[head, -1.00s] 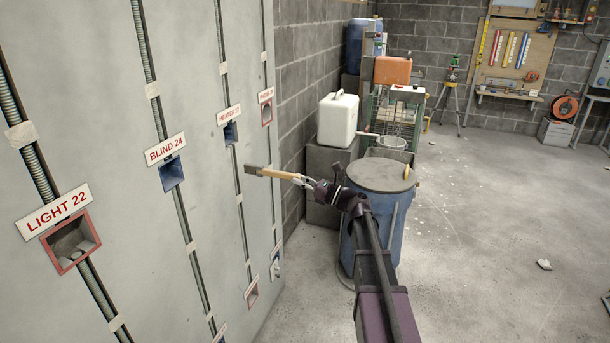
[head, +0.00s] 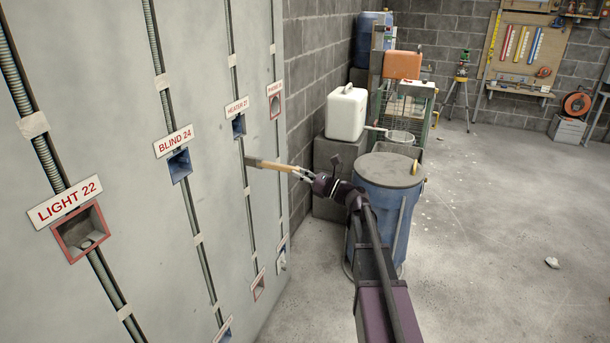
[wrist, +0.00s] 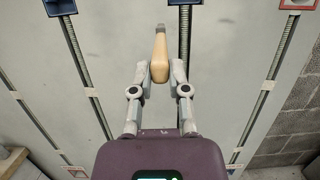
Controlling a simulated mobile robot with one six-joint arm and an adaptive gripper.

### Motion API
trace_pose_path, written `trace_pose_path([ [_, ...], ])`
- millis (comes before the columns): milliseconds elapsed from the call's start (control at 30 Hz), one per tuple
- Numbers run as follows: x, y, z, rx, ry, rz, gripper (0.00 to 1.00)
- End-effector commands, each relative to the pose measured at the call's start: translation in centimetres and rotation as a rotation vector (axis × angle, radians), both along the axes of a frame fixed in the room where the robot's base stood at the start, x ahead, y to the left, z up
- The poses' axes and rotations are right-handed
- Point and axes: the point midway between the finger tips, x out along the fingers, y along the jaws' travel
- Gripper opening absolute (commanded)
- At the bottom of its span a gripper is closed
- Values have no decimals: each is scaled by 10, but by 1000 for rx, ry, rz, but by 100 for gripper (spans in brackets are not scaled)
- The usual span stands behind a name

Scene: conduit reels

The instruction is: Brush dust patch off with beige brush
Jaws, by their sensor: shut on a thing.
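The beige brush (head: 275,166) is held out to the left, roughly level, with its darker head end toward the grey wall panel (head: 110,250). My gripper (head: 303,174) is shut on the brush's handle end. In the wrist view the handle (wrist: 160,58) sits between the two fingers of my gripper (wrist: 161,74) and points away from me toward the panel. The brush head appears near a vertical conduit (head: 248,205); I cannot tell whether it touches. I cannot make out a dust patch for certain in either view.
The panel carries labelled boxes, among them LIGHT 22 (head: 80,234), BLIND 24 (head: 179,166) and HEATER 27 (head: 239,126). A blue lidded barrel (head: 400,215) stands below and right of my gripper. A white canister (head: 346,113) is behind. The floor at right is mostly clear.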

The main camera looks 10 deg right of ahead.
Motion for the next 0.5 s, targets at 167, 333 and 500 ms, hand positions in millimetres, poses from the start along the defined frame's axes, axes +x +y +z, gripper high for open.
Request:
trace_pose_path([
  [167,9,12,0,0,0,1,0],
  [333,15,21,0,1,0,1,0],
  [500,19,26,0,1,0,1,0],
])
